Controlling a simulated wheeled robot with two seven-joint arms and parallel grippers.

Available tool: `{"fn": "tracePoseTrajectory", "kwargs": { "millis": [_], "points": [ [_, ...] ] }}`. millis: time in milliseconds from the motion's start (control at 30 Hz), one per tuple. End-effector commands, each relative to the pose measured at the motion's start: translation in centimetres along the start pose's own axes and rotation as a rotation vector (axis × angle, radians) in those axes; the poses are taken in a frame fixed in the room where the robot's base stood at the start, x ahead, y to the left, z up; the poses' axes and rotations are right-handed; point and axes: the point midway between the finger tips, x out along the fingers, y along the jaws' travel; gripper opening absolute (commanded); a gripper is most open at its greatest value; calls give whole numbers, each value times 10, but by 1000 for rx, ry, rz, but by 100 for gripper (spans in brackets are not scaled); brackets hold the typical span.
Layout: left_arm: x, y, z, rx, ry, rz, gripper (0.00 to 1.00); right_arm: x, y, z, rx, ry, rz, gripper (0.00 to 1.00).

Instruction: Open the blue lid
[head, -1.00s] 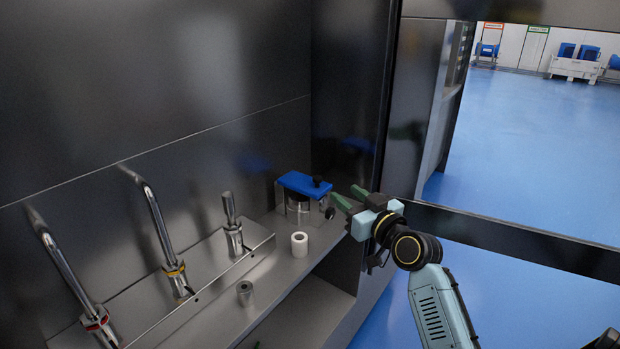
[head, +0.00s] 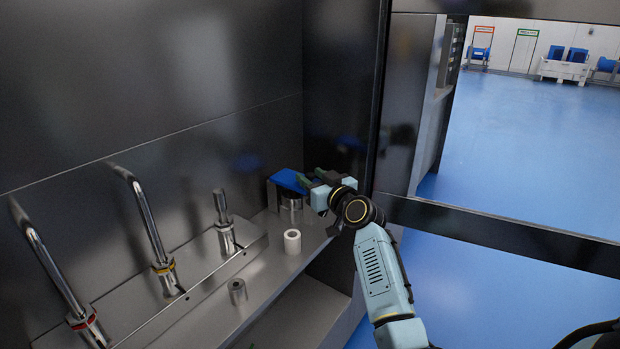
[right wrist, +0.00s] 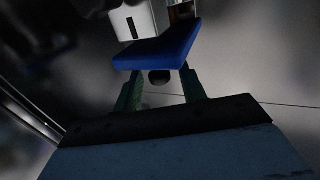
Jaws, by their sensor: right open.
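The blue lid (head: 287,180) sits flat and closed on a small metal device (head: 290,212) at the far end of the shelf. My right gripper (head: 309,178) is at the lid's right side and hides part of it. In the right wrist view the lid (right wrist: 158,48) is ahead, with a dark round knob (right wrist: 159,77) at its near edge. The green fingers of the right gripper (right wrist: 160,92) are apart, one on each side of the knob. I cannot tell whether they touch the lid. My left gripper is not in view.
A white cylinder (head: 292,241) and a grey cylinder (head: 237,291) stand on the shelf. A dark frame post (head: 377,110) rises right of the device.

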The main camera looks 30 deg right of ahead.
Motion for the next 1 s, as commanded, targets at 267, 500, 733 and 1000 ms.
{"fn": "tracePoseTrajectory", "kwargs": {
  "millis": [267, 500, 733, 1000],
  "points": [
    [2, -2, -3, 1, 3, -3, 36, 14, 0, 0, 0, 1, 0, 41],
    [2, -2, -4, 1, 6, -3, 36, 14, 0, 0, 0, 1, 0, 39],
    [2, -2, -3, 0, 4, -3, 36, 13, 0, 0, 0, 0, 0, 8],
    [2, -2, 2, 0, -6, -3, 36, 13, 0, 0, 0, 0, 0, 0]
  ]
}}
